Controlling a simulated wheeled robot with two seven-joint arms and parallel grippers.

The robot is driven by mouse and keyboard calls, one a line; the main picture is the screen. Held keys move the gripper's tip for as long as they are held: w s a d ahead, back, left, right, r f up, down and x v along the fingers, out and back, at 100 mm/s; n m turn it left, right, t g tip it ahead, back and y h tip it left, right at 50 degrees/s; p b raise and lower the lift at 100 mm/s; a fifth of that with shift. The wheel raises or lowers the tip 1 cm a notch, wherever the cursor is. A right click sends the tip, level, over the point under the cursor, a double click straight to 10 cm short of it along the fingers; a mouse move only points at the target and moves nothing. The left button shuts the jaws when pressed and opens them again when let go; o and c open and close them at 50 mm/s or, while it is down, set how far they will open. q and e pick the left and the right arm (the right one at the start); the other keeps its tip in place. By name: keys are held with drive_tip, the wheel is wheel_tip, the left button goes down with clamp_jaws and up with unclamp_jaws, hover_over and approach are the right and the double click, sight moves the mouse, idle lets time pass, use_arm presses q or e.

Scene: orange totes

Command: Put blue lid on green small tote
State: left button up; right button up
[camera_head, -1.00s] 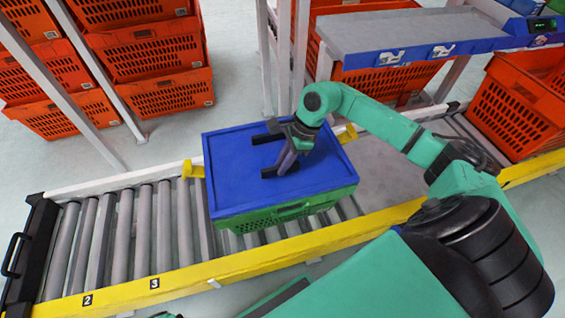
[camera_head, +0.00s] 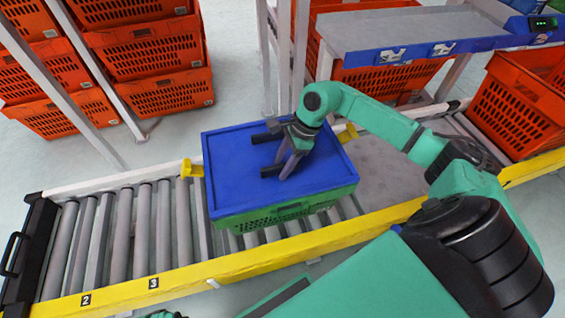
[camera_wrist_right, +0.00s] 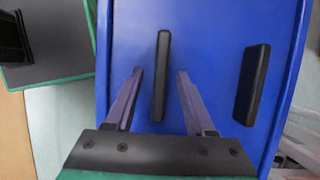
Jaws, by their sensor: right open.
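The blue lid (camera_head: 235,155) lies on top of the green small tote (camera_head: 290,211), covering its opening. The tote's green mesh side shows below the lid, and the tote stands on the roller conveyor. The lid carries two black bar handles, which show in the right wrist view as a middle handle (camera_wrist_right: 161,75) and a right handle (camera_wrist_right: 252,85). My right gripper (camera_head: 281,167) is over the lid, fingers pointing down. In the right wrist view its fingers (camera_wrist_right: 160,72) are open on either side of the middle handle, with gaps showing. My left gripper is out of view.
The roller conveyor (camera_head: 122,225) has free rollers left of the tote and a yellow front rail (camera_head: 220,273). Small yellow guides (camera_head: 190,169) stand by the tote. Orange totes (camera_head: 155,92) are stacked behind, and another orange tote (camera_head: 515,110) is at the right.

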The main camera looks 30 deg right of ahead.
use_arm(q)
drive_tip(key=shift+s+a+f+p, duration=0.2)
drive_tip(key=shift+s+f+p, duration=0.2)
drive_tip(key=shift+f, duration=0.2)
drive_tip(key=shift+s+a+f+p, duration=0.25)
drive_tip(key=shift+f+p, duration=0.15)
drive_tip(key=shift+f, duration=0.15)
use_arm(e)
drive_tip(key=v, duration=1.4)
drive_tip(key=shift+d+r, duration=0.2)
drive_tip(key=shift+r, duration=0.05)
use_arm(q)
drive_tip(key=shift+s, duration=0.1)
